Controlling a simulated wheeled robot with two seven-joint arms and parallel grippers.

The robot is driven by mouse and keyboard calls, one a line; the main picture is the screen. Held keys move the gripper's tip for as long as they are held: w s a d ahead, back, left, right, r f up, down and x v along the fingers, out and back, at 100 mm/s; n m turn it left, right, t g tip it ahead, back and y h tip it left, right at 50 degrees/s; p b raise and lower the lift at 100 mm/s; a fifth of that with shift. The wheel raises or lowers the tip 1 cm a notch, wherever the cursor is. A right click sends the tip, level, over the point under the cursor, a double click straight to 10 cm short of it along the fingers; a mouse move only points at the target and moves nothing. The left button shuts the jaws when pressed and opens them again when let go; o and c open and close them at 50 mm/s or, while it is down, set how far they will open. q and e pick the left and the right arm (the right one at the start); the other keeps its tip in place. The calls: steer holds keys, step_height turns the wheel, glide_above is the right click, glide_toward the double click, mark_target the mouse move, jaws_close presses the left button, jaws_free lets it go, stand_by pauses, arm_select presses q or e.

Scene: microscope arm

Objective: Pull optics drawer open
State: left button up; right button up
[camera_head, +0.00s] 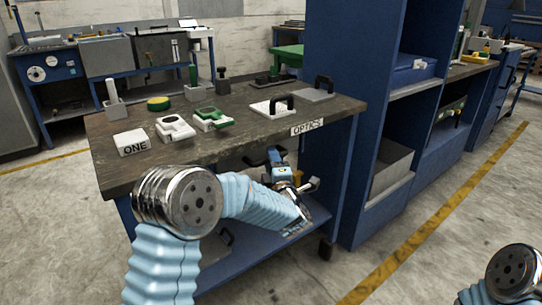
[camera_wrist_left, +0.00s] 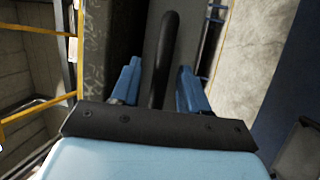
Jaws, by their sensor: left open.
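A white label reading OPTICS (camera_head: 307,127) is on the front edge of the worktable. A curved black handle (camera_head: 258,161) shows below the tabletop, partly hidden by my left gripper. My left gripper (camera_head: 292,172) is in front of the table's underside. In the left wrist view the black handle (camera_wrist_left: 168,55) stands between the two blue fingers of my open left gripper (camera_wrist_left: 156,80). Gaps show on both sides of it. The drawer body is mostly hidden under the tabletop, and I cannot tell how far it is out. My right gripper is out of view.
A blue lower shelf (camera_head: 240,265) lies beneath. A blue cabinet (camera_head: 335,60) stands close on the right. Floor in front is clear.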

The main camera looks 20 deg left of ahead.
arm_select(q)
steer(key=shift+w+a, duration=0.3)
steer(key=shift+w, duration=0.2)
jaws_close()
